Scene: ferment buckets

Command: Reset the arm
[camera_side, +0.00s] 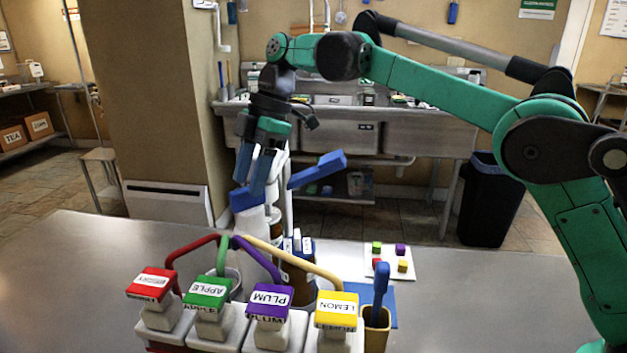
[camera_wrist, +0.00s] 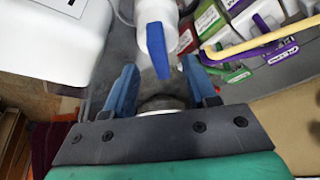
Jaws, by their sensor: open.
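My gripper (camera_side: 256,178) hangs above the far part of the metal table in the side view, its two blue fingers pointing down and slightly apart. In the wrist view its fingertips (camera_wrist: 163,85) are spread with nothing held between them. A blue lever (camera_side: 318,168) slants up to the right just beside the fingers, on a white upright pipe. In the wrist view a blue handle (camera_wrist: 156,48) on a white fitting (camera_wrist: 155,14) lies just beyond the fingers. Whether a finger touches it cannot be told.
Tap blocks with red (camera_side: 151,284), green (camera_side: 207,292), purple (camera_side: 269,302) and yellow (camera_side: 336,310) tops stand at the front, with coloured tubes behind. A tan cup (camera_side: 376,334) holds a blue-handled tool. A white plate (camera_side: 412,264) holds coloured cubes. The table's right side is clear.

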